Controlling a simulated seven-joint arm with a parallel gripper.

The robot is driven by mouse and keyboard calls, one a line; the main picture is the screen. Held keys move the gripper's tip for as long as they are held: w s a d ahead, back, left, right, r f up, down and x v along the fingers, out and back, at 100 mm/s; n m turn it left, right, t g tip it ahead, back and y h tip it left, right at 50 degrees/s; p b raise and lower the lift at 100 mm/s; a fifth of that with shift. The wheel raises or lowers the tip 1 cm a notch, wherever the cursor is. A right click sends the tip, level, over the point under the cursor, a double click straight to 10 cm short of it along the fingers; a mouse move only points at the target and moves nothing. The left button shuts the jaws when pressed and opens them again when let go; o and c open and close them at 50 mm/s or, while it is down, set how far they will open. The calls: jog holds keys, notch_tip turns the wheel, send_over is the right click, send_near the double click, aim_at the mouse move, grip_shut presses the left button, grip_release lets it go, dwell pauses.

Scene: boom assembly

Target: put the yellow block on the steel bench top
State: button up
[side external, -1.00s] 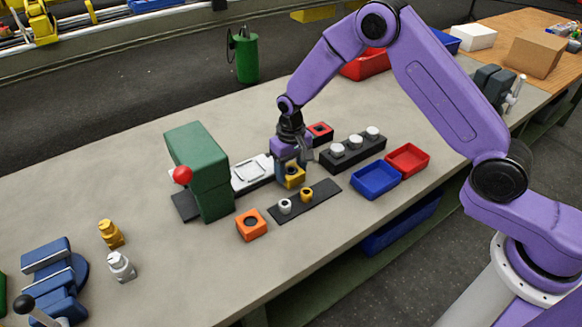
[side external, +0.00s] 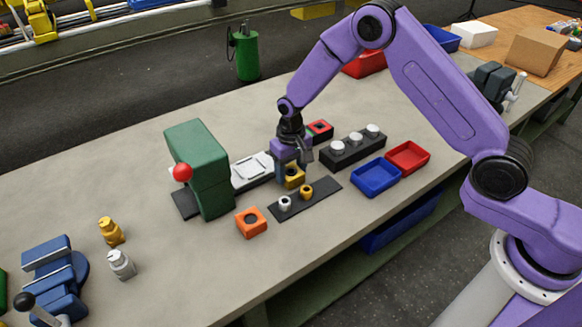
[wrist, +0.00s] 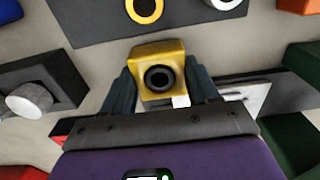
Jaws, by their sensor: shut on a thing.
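The yellow block (side external: 294,181) has a dark round hole in one face. My gripper (side external: 293,165) is shut on it from above, and in the wrist view the two fingers (wrist: 160,88) flank the yellow block (wrist: 158,57) on both sides. The block is low over the steel bench top (side external: 330,245), just behind the dark plate with the two rings. I cannot tell whether its underside touches the bench top.
The dark plate (side external: 318,196) carries a white ring and a yellow ring. An orange block (side external: 251,223) lies front left, and a green press (side external: 203,165) stands left. A red block (side external: 320,130), a dark rack (side external: 352,150), and blue (side external: 375,179) and red bins (side external: 408,157) are close.

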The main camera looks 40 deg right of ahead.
jog(key=shift+f, duration=0.35)
jog(key=o, duration=1.1)
jog(key=shift+r, duration=4.05)
